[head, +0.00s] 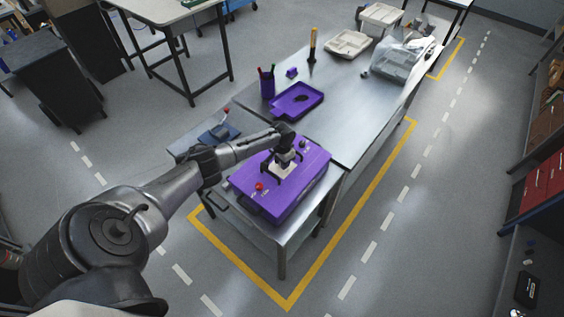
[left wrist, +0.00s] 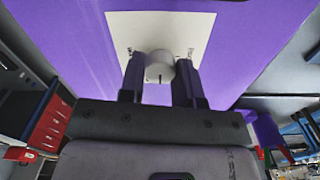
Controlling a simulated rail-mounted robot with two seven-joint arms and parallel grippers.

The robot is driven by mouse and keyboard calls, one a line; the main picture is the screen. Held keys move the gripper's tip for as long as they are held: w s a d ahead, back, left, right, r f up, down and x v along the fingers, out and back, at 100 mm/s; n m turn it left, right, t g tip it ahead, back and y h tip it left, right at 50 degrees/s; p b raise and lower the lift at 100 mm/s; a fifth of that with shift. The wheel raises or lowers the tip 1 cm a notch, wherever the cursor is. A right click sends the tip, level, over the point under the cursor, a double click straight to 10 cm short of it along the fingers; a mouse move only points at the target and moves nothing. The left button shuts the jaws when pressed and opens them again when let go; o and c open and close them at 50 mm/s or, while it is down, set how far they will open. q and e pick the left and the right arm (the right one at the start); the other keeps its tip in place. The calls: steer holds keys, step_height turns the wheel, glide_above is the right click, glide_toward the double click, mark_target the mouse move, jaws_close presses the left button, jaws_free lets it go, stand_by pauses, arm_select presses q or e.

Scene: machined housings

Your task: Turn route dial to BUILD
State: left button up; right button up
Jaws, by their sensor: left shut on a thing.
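A purple box (head: 299,194) stands on the near end of the steel bench, with a light plate on its top. In the left wrist view the plate (left wrist: 124,27) lies on the purple surface and carries a pale round dial (left wrist: 160,65) with a dark mark at its lower edge. My left gripper (head: 284,170) reaches down over the plate. In the left wrist view the left gripper (left wrist: 160,78) has its two fingers on either side of the dial, shut on it. Lettering around the dial is too small to read. My right gripper is not in view.
A red knob (head: 260,186) sits on the box's near left corner, and a dark knob (head: 304,144) at its far side. A purple tray (head: 313,96) and a pen cup (head: 267,86) stand farther back on the steel bench (head: 345,118). Bins fill the far end.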

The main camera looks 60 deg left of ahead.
arm_select(q)
steer(key=m, duration=0.4)
steer(key=shift+m+b, duration=0.3)
steer(key=shift+m, duration=0.8)
steer(key=o, duration=0.9)
steer(key=shift+o, duration=0.2)
steer(key=shift+r, duration=0.15)
step_height(320, 180, up, 14)
steer(key=shift+f, duration=0.2)
